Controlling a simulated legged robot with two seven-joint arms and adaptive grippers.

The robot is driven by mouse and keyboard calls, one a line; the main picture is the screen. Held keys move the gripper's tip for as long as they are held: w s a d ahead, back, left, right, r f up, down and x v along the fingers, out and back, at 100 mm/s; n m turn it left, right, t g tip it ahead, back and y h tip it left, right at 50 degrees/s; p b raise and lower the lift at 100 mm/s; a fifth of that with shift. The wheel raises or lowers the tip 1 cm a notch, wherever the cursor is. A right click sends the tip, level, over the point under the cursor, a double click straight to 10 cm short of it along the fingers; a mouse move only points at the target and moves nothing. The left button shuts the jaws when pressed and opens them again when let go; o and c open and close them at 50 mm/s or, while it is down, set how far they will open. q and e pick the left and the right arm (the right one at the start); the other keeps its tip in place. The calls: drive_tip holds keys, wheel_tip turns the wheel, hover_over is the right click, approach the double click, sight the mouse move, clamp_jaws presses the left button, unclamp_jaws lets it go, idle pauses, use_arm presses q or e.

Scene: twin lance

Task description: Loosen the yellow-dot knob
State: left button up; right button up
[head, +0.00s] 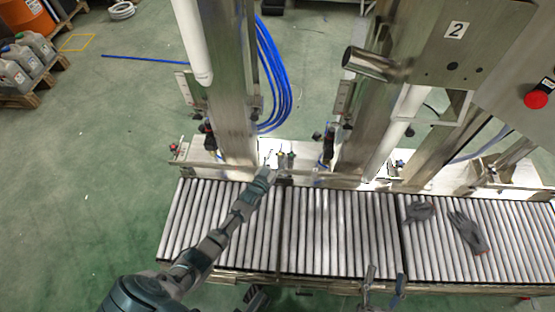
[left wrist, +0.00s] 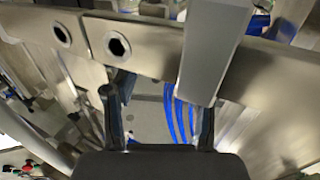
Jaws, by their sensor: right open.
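My left arm reaches over the rollers to the metal frame, with my left gripper (head: 280,160) at the rail behind the conveyor. In the left wrist view its two fingers (left wrist: 160,128) stand apart with nothing visible between them. A grey metal bar (left wrist: 211,50) crosses in front of the right finger. My right gripper (head: 385,287) is open and empty at the conveyor's front edge. I cannot make out a yellow dot on any knob.
The roller conveyor (head: 340,225) spans the front. Grey gloves (head: 468,232) lie on its right part. Steel columns (head: 230,90) rise behind, with blue hoses (head: 270,80) beside them. A red button (head: 536,100) is at the right. Open green floor lies left.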

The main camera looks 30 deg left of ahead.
use_arm(q)
drive_tip(key=shift+d+f, duration=0.1)
drive_tip(key=shift+f, duration=0.1)
drive_tip(key=s, duration=1.2)
drive_tip(key=shift+d, duration=0.25)
